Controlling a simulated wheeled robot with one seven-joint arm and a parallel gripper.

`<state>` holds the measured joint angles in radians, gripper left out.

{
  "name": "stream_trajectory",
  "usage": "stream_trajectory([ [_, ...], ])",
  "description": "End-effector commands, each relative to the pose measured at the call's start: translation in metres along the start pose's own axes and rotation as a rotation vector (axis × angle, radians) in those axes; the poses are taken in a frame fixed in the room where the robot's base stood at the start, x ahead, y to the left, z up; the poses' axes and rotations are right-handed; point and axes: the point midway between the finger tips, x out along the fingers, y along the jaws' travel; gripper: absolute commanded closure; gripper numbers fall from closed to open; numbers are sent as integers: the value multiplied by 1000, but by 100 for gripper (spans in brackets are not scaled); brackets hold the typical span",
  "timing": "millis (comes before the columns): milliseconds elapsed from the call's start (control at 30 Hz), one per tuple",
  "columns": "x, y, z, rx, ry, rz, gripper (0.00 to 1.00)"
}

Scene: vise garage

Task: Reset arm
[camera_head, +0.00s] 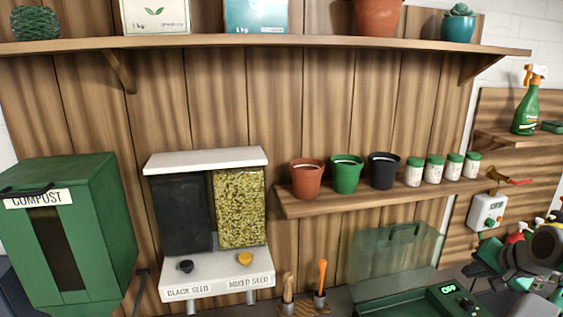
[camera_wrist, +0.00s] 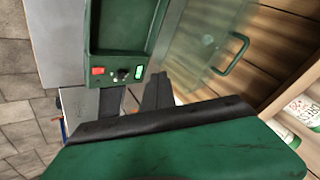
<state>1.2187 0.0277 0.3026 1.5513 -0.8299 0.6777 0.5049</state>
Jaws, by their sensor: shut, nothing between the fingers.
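My gripper (camera_wrist: 158,92) shows in the wrist view as a dark, tapered pair of fingers, shut and empty. It sticks out past a dark-edged green body that fills the bottom of that view. A green unit (camera_wrist: 127,30) with a red switch, a dial and a lit display lies beyond the fingers, apart from them as far as I can tell. In the head view, dark and green parts of my arm show at the lower right edge; the fingertips cannot be made out there.
The green unit's base (camera_head: 420,303) and clear handled lid (camera_head: 392,262) stand at the lower right. A seed dispenser (camera_head: 215,268), a green compost bin (camera_head: 98,225), and a shelf (camera_head: 385,199) with pots and jars line the wall. A spray bottle (camera_head: 526,110) stands far right.

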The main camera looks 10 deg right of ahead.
Motion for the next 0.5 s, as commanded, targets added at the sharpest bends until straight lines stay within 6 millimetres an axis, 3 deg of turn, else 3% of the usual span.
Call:
stream_trajectory([
  [100, 9, 56, 48, -34, -93, 149, 100],
  [200, 8, 80, 102, -77, -194, 260, 100],
  [333, 4, 69, 181, -168, -329, 364, 100],
  [400, -1, 52, 222, -218, -376, 405, 100],
  [500, -6, 20, 268, -328, -394, 421, 100],
])
